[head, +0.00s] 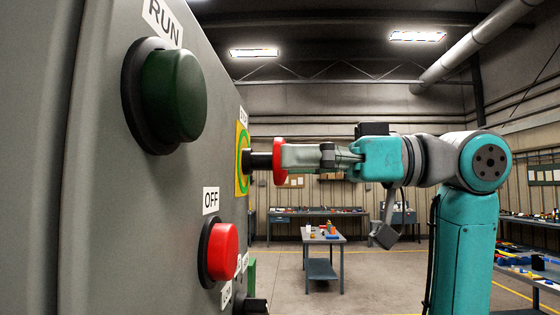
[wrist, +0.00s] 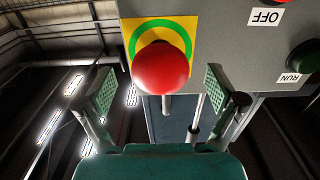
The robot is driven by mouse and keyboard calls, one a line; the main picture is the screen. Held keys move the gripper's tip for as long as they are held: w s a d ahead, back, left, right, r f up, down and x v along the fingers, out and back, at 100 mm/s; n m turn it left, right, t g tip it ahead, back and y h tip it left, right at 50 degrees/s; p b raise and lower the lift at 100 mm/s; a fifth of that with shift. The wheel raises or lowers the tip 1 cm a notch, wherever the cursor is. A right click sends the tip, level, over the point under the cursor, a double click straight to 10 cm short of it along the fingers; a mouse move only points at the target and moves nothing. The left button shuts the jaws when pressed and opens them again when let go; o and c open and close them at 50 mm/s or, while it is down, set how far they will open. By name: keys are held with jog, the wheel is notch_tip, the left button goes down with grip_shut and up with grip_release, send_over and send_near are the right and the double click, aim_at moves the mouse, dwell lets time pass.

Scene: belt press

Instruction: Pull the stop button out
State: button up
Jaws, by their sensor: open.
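The stop button (head: 279,162) is a red mushroom head on a dark stem, standing out from a yellow plate with a green ring (head: 242,160) on the grey panel. In the wrist view the red head (wrist: 161,68) lies between the two finger pads, with a visible gap on each side. My gripper (head: 294,156) is open and level with the button, its fingertips close to the red head in the head view. In the wrist view my gripper (wrist: 158,82) has its fingers spread wide and holds nothing. The plate's upper label is seen too edge-on to read fully.
On the same panel are a green RUN button (head: 175,95) and a red OFF button (head: 222,250), with more controls (head: 252,304) low down. A small table (head: 322,238) and benches stand well behind. The floor between is open.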

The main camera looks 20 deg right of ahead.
jog(key=v, duration=0.9)
dwell(0.6)
dwell(0.4)
